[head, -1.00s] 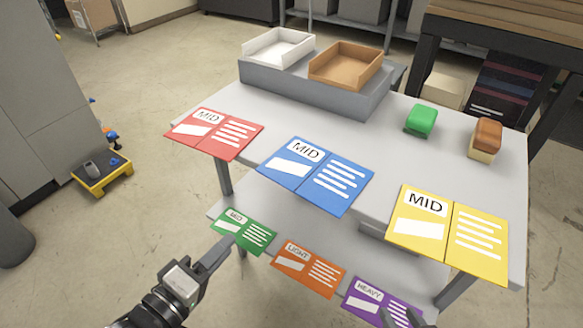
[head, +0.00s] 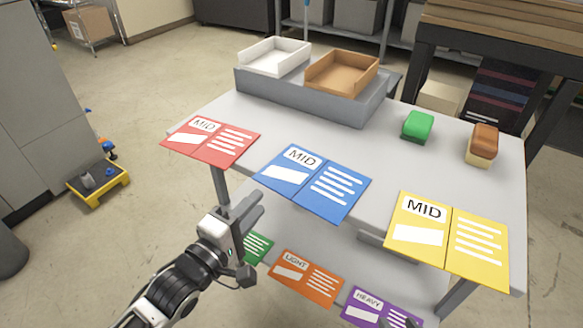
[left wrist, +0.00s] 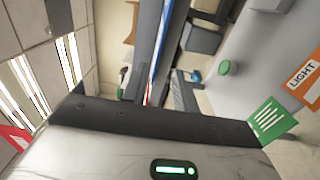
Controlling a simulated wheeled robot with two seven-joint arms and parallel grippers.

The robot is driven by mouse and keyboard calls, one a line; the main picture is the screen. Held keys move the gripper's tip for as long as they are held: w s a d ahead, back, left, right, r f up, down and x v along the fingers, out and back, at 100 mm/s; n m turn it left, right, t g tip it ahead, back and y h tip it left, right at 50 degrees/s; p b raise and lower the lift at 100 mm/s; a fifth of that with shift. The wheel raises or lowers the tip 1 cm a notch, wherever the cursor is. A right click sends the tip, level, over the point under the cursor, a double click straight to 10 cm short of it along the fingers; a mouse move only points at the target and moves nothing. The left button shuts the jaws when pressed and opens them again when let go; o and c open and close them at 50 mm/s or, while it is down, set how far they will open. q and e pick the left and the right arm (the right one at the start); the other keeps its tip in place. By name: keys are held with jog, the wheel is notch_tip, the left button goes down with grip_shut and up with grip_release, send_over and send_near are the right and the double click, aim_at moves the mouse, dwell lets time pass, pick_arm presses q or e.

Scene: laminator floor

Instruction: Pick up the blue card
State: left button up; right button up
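The blue card (head: 311,183), marked MID, lies flat on the table top and sticks out past its front edge, between a red card (head: 210,141) and a yellow card (head: 447,236). My left gripper (head: 254,206) is just in front of and left of the blue card, below its near left edge, apart from it in the picture.
Green (head: 257,247), orange (head: 307,277) and purple (head: 378,308) cards lie on the lower shelf. White (head: 274,57) and brown (head: 341,73) trays stand on a grey riser (head: 301,96) at the back. Green (head: 418,126) and brown (head: 484,141) blocks sit at the right.

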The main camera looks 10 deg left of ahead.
pick_arm(q)
jog(key=x, duration=0.4)
jog(key=shift+w+d+r, duration=0.15)
jog(key=shift+w, duration=0.1)
jog(key=shift+c, duration=0.3)
grip_shut()
jog(key=shift+r, duration=0.1)
